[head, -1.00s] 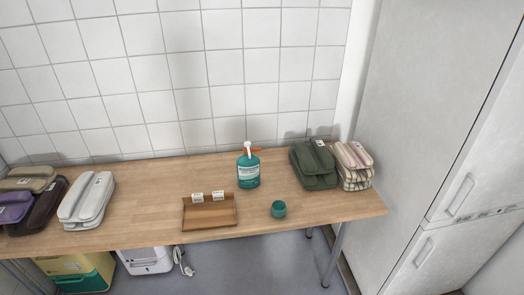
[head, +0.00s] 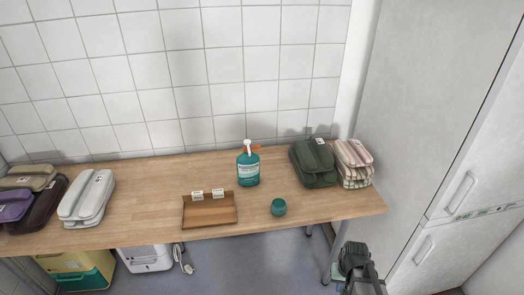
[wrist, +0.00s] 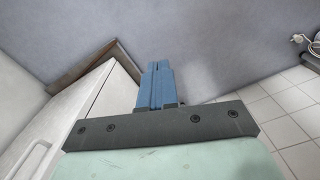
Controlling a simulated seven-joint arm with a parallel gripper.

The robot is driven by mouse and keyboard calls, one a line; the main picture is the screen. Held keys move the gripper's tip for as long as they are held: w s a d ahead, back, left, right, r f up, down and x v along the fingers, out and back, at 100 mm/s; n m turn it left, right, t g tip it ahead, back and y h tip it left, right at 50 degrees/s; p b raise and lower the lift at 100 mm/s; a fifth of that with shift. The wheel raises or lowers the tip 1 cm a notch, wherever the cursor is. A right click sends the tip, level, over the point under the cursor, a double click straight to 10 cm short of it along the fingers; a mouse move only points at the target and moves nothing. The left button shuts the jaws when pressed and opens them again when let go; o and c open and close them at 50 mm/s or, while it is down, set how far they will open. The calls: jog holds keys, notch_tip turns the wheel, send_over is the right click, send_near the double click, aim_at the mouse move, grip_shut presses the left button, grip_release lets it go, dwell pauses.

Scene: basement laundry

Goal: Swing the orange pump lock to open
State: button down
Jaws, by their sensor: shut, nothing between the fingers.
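The orange pump lock (head: 256,148) shows at the bottle's neck and sticks out to the right. My gripper's blue fingers (wrist: 156,70) are together and empty in the wrist view. The dark end of my arm (head: 357,265) shows at the lower right of the head view, in front of the table's right end and well apart from the bottle. The wrist view does not show the bottle.
A brown tray (head: 209,211) with two labels lies left of the bottle. A small teal round object (head: 278,207) sits in front right. Green (head: 313,165) and plaid (head: 354,163) folded bundles stand right. A tall white cabinet (head: 430,120) flanks the table.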

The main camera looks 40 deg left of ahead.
jog(key=w+a+r+n+y, duration=0.2)
jog(key=a+r+n, duration=0.4)
jog(key=a+r, duration=0.5)
jog(key=w+a+r+n+y, duration=0.2)
jog(key=w+a+r+n, duration=0.3)
jog(key=a+r, duration=0.7)
jog(key=w+a+r+n+t+y, duration=0.1)
jog(key=w+a+r+n+y, duration=0.2)
jog(key=a+r+n, duration=0.6)
jog(key=a+r, duration=0.3)
jog(key=r, duration=0.5)
jog(key=shift+w, duration=0.4)
jog(key=shift+r+n, duration=0.1)
jog(key=shift+n, duration=0.2)
jog(key=shift+a, duration=0.1)
